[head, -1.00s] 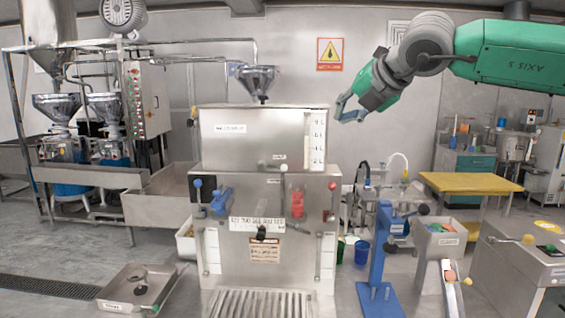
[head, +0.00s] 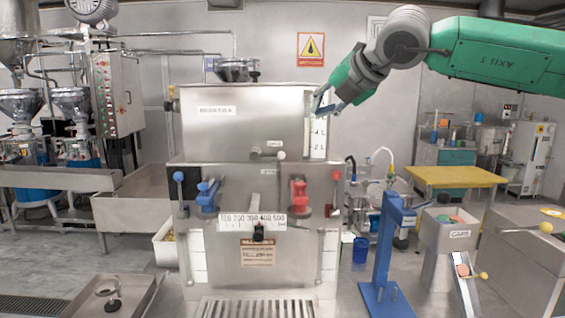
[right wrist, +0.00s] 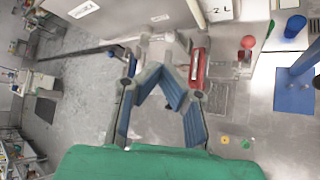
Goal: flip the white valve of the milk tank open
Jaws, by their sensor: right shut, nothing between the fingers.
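The milk tank (head: 245,125) is the steel upper box of the machine in the middle of the head view. A small pale lever valve (head: 281,155) sticks out low on its front. It seems to be the white valve; its setting is too small to tell. My right gripper (head: 322,106) is shut and empty, in front of the tank's upper right side, above and right of the pale valve. In the right wrist view the shut fingers (right wrist: 163,78) point toward a pale fitting (right wrist: 160,45), partly hidden behind them. My left gripper is out of view.
A blue valve (head: 207,195) and a red valve (head: 298,195) sit below the tank, flanked by levers with a blue ball (head: 179,176) and a red ball (head: 336,176). A blue stand (head: 385,255) is at the right. The space before the tank is open.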

